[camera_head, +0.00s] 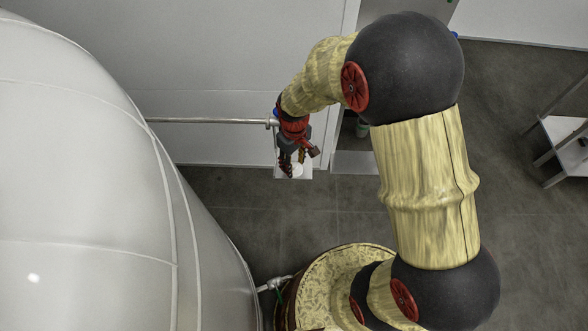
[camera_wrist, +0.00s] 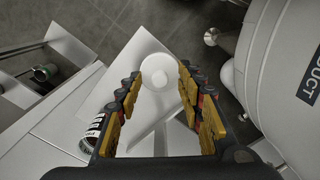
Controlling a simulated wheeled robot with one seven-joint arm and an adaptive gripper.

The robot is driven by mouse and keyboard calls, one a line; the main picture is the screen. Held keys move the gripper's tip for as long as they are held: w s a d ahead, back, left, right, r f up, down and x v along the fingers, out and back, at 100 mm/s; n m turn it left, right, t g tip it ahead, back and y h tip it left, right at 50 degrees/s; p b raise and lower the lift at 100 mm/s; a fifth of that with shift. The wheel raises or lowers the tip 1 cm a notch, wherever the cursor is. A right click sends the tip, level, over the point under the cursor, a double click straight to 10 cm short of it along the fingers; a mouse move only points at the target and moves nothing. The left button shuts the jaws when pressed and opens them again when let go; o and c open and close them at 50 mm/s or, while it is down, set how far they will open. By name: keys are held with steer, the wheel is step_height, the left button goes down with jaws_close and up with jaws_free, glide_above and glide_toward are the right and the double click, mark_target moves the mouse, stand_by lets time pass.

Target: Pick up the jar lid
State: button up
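A round white disc, which looks like the jar lid (camera_wrist: 158,70), lies on a pale flat plate (camera_wrist: 122,48) in the wrist view. It shows between my gripper's fingertips (camera_wrist: 161,80). The yellow-padded fingers are spread apart with nothing held between them. I cannot tell how far the fingertips are above the disc. In the head view my gripper (camera_head: 294,164) points down over the small pale plate (camera_head: 305,174), and a bit of the white disc shows just beside the fingers. The fingers partly hide the disc and plate there.
A large pale tank (camera_head: 80,170) fills the left of the head view. A horizontal pipe (camera_head: 205,121) runs along the wall.

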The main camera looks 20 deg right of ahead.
steer(key=shift+r, duration=0.1)
steer(key=c, duration=0.8)
steer(key=shift+c, duration=0.5)
